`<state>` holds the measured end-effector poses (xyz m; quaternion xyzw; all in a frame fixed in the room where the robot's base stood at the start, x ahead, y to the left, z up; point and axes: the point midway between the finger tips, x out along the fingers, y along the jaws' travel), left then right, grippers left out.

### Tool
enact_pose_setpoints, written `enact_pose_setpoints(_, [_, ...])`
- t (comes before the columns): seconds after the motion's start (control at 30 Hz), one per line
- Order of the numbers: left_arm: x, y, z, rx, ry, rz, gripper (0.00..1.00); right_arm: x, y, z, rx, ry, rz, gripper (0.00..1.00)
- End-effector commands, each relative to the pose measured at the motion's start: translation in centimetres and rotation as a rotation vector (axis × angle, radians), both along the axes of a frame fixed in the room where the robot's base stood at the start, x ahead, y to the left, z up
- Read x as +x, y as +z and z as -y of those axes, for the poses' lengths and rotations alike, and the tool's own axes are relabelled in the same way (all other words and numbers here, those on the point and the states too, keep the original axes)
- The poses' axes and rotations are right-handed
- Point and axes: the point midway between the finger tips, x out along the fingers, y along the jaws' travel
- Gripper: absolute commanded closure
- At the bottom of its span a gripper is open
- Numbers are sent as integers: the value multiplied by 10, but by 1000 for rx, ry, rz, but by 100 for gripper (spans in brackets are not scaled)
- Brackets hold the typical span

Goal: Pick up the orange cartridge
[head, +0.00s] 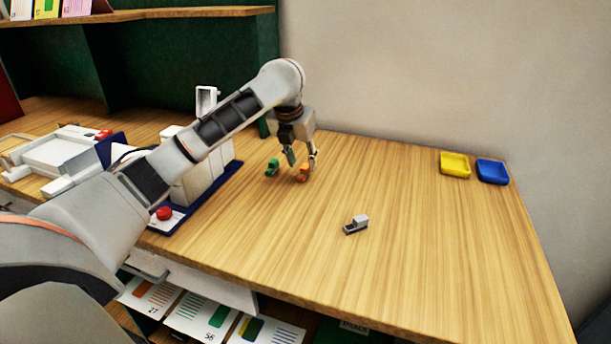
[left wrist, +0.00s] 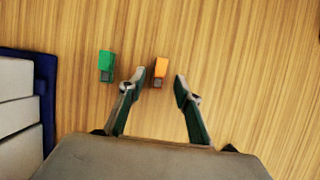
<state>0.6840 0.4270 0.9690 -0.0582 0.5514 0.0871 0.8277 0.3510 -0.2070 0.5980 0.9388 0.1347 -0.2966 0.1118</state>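The orange cartridge (head: 303,173) lies on the wooden table (head: 400,270). In the left wrist view the orange cartridge (left wrist: 160,68) lies between and slightly beyond the fingertips, closer to the left finger. My left gripper (head: 301,160) is open, pointing down over it; in the left wrist view the left gripper (left wrist: 158,84) has its fingers apart with nothing held. In the head view a fingertip overlaps part of the orange cartridge. Contact cannot be told. My right gripper is not in view.
A green cartridge (head: 272,167) lies just left of the orange one. A grey cartridge (head: 356,224) lies nearer the front. A white machine on a blue base (head: 228,174) stands left. Yellow (head: 455,164) and blue (head: 492,171) trays sit at the back right.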

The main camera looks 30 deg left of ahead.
Motion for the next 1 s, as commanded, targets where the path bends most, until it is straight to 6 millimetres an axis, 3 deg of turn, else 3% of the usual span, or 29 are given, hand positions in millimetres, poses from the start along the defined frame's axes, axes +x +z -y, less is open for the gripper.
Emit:
enact_pose_setpoints(0.03, [4,-17,0,-2,1,-9,67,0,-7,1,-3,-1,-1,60])
enact_pose_setpoints(0.2, [12,-34,-2,-2,-2,-7,67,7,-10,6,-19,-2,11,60])
enact_pose_setpoints(0.43, [13,-30,-3,1,-3,0,67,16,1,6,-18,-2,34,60])
enact_pose_setpoints(0.57, [13,-30,-3,1,-3,-1,98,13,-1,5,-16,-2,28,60])
enact_pose_setpoints(1.0, [13,-28,-3,0,-3,-1,99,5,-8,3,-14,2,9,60])
